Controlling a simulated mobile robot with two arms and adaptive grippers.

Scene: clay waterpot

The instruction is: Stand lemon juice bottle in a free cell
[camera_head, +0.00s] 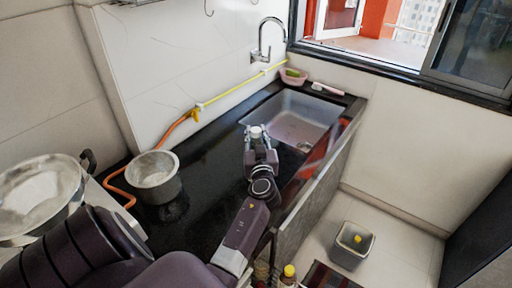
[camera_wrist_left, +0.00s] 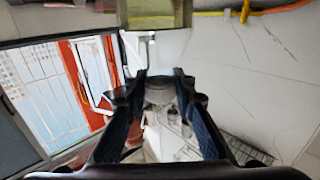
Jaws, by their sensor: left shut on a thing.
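My left gripper (camera_head: 258,137) is shut on the lemon juice bottle, held over the black counter in front of the sink. Only the bottle's white top (camera_head: 256,131) shows between the fingers in the head view. A yellow-capped bottle (camera_head: 289,271) stands at the bottom edge of the head view, beside other partly hidden items. No cells can be made out clearly. My right gripper is not in view.
The sink (camera_head: 292,122) lies beyond the gripper, under the faucet (camera_head: 268,40). A grey pot (camera_head: 154,178) and a metal bowl (camera_head: 40,198) stand at left. A yellow-orange hose (camera_head: 230,91) runs along the wall. A grey bin (camera_head: 351,257) stands on the floor.

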